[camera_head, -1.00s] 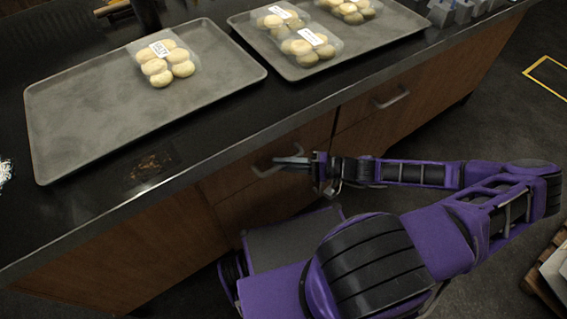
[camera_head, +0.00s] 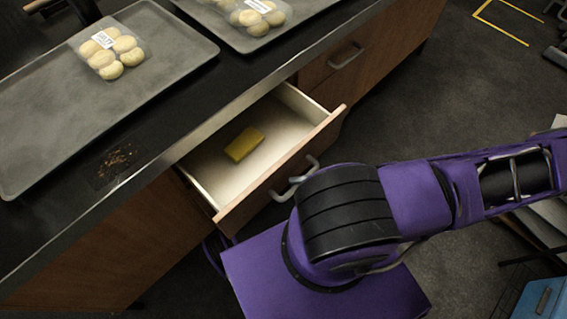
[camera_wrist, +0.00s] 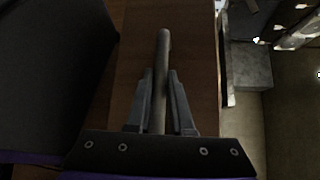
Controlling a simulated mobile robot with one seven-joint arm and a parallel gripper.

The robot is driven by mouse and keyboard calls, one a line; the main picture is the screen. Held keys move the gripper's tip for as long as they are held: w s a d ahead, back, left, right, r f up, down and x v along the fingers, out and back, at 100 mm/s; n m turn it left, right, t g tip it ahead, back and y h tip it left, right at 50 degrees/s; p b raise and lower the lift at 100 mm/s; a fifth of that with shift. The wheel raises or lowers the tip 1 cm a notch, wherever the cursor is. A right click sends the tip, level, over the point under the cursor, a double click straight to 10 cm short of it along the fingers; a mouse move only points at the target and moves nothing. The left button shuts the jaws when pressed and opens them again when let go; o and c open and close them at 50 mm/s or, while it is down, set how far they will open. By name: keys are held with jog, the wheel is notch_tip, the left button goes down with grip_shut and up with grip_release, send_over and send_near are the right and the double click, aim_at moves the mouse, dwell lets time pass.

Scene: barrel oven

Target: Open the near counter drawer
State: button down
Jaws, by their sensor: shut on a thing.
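The near counter drawer (camera_head: 281,157) stands pulled well out from the counter, its pale inside in view. A yellow sponge-like block (camera_head: 244,144) lies in it. The drawer's grey bar handle (camera_head: 292,184) is on the front panel, partly hidden by my arm in the head view. In the wrist view my gripper (camera_wrist: 160,75) has one finger on each side of the handle bar (camera_wrist: 162,50) and is shut on it. In the head view my arm hides the gripper.
A second, closed drawer with a handle (camera_head: 346,56) is farther along the counter. Grey trays (camera_head: 40,120) with packs of round buns (camera_head: 110,52) lie on the black countertop. A blue box (camera_head: 540,298) is at the lower right. Dark floor is clear beyond the drawer.

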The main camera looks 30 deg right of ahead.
jog(key=shift+s+d, duration=0.25)
jog(key=shift+s, duration=0.45)
jog(key=shift+s+d, duration=0.2)
jog(key=shift+s, duration=0.45)
jog(key=shift+s+d, duration=0.25)
jog(key=shift+s, duration=0.45)
jog(key=c, duration=0.8)
grip_release()
jog(key=v, duration=1.7)
jog(key=shift+s, duration=0.15)
jog(key=shift+d, duration=0.15)
